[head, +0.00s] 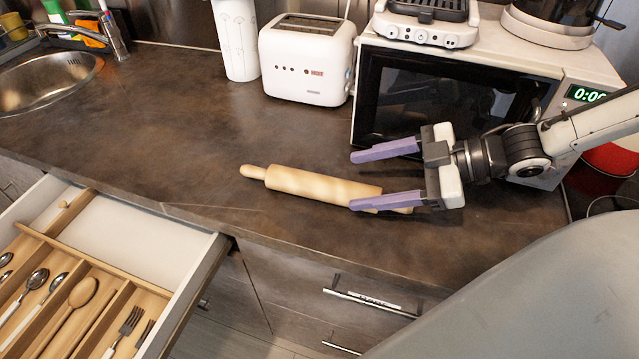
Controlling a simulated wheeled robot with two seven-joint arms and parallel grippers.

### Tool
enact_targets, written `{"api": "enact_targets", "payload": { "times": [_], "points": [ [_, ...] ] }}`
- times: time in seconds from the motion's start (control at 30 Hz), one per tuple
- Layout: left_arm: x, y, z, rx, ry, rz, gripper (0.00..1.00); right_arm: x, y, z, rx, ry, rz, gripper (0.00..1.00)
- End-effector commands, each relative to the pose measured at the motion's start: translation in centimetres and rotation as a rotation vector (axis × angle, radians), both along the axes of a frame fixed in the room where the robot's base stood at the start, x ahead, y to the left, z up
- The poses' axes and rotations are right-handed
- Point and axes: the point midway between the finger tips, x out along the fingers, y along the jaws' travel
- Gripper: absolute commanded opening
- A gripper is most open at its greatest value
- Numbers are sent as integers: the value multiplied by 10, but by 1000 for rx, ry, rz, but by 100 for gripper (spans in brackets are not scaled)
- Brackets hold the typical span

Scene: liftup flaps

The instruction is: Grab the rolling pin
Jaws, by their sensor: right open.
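A light wooden rolling pin (318,186) lies on the dark countertop (190,150), near its front edge. One handle points left; the right end is partly hidden by a finger of my right gripper. My right gripper (368,178) comes in from the right, with its two purple fingers spread wide and pointing left. The nearer finger overlaps the right end of the pin in the picture; I cannot tell if they touch. The farther finger is above bare counter behind the pin. Nothing is held between the fingers. My left gripper is not in view.
A white toaster (308,58) and a white container (236,40) stand at the back. A microwave (440,95) stands behind my right gripper, close to it. An open cutlery drawer (205,280) juts out at lower left. The counter left of the pin is clear up to the sink (45,80).

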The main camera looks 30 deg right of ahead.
Motion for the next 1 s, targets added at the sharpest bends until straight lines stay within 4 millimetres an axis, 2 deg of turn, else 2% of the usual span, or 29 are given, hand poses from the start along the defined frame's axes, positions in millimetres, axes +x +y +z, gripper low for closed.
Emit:
{"api": "enact_targets", "payload": {
  "times": [0.07,0.3,0.67,1.0],
  "points": [
    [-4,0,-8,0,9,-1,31,4,5,-6,2,1,0,62],
    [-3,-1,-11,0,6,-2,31,11,12,-10,1,1,0,62],
    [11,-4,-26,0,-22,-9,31,34,37,-29,0,3,-1,62],
    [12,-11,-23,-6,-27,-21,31,42,44,-28,0,0,-2,62]
  ]
}}
